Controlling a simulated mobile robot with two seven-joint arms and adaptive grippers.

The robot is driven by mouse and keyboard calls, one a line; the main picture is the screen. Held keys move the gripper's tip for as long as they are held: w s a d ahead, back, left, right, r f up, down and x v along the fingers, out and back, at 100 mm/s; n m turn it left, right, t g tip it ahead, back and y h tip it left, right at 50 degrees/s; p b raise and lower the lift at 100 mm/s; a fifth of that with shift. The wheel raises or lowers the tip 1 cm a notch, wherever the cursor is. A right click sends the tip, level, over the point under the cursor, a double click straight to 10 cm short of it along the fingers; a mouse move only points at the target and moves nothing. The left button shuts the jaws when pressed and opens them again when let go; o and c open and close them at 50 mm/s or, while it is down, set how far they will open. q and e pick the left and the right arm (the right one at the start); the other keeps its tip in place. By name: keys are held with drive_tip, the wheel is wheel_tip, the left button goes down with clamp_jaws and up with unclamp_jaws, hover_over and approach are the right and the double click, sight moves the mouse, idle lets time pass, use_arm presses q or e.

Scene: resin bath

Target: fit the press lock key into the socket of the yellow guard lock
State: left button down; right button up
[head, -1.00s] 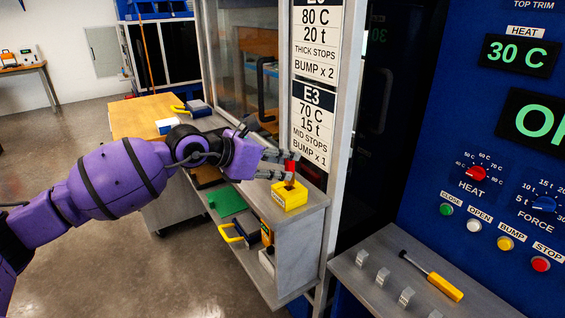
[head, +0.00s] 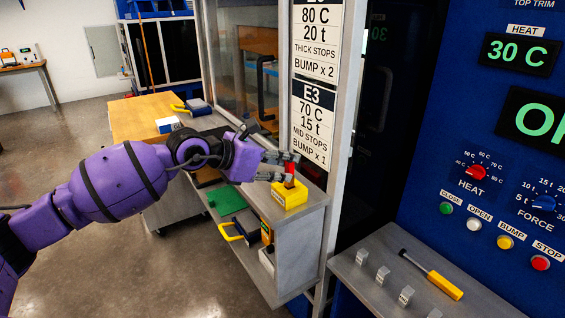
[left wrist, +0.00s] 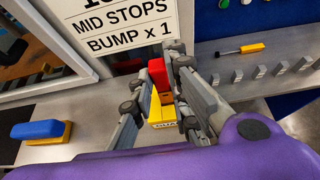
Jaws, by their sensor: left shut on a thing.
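The press lock key has a red head (head: 290,167) and a darker shank below it. My left gripper (head: 287,168) is shut on the key and holds it over the yellow guard lock (head: 290,196), a block on the grey shelf. In the left wrist view the red key (left wrist: 157,74) is between the fingers (left wrist: 156,95), with the yellow lock (left wrist: 161,112) just below and partly hidden by them. The key looks roughly upright. The socket is covered by key and fingers, so I cannot tell whether the shank's tip is in it. My right gripper is not in view.
The sign post (head: 316,130) stands close behind the lock. A green plate (head: 226,201) and a yellow-handled tool (head: 232,233) lie to the left and below. On the right, a ledge (head: 392,262) carries several small metal blocks and a yellow-handled tool (head: 444,285).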

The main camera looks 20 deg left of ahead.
use_arm(q)
drive_tip(key=shift+f, duration=1.2)
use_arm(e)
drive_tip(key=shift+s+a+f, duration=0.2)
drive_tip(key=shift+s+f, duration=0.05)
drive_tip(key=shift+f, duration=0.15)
use_arm(q)
drive_tip(key=c, duration=1.6)
unclamp_jaws()
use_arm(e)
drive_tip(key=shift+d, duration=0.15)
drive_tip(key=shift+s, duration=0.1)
use_arm(q)
drive_tip(key=shift+s+a, duration=0.1)
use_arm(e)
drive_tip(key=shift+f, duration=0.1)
use_arm(q)
drive_tip(key=shift+v, duration=5.9)
drive_tip(key=shift+r, duration=0.1)
